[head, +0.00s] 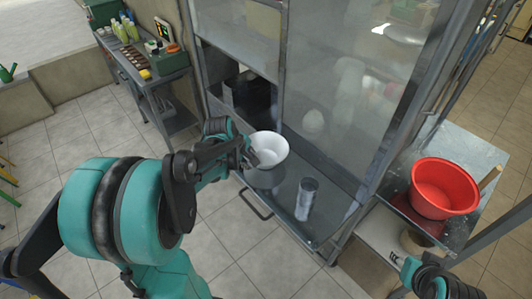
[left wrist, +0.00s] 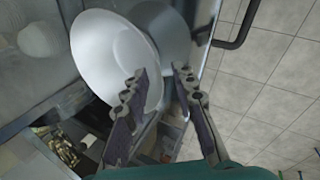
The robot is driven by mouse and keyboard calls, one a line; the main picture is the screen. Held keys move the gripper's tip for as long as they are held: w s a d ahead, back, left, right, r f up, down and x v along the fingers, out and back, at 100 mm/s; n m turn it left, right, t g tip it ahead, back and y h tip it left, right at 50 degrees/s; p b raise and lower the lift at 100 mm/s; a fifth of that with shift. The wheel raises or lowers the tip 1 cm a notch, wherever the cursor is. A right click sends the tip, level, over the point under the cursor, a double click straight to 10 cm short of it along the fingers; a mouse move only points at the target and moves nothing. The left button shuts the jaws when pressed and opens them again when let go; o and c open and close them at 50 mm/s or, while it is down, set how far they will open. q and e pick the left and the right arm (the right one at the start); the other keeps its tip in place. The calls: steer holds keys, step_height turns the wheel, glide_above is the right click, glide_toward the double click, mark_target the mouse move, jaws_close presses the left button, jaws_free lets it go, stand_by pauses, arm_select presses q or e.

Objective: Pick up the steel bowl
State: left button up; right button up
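The steel bowl (head: 270,147) looks pale, almost white, and sits at the left end of the press's metal tray, with a dark reflection or shadow below it. In the left wrist view the bowl (left wrist: 103,55) fills the upper left. My left gripper (head: 250,157) is at the bowl's near left rim. In the left wrist view its fingers (left wrist: 163,75) are apart, one over the bowl's inside and one outside, with the rim between them. I cannot tell whether they touch it. My right gripper (head: 400,262) is only partly in view at the lower right.
A metal cylinder (head: 306,199) stands on the tray (head: 282,196) right of the bowl. The glass-sided press cabinet (head: 345,75) rises behind. A red basin (head: 443,188) rests on a side table at the right. A cart (head: 165,65) with bottles stands at the back left.

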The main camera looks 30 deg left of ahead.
arm_select(q)
steer(key=b+x, duration=0.1)
steer(key=x, duration=0.4)
steer(key=shift+w+r, duration=0.15)
steer(key=shift+w, duration=0.05)
steer(key=shift+c, duration=0.3)
jaws_close()
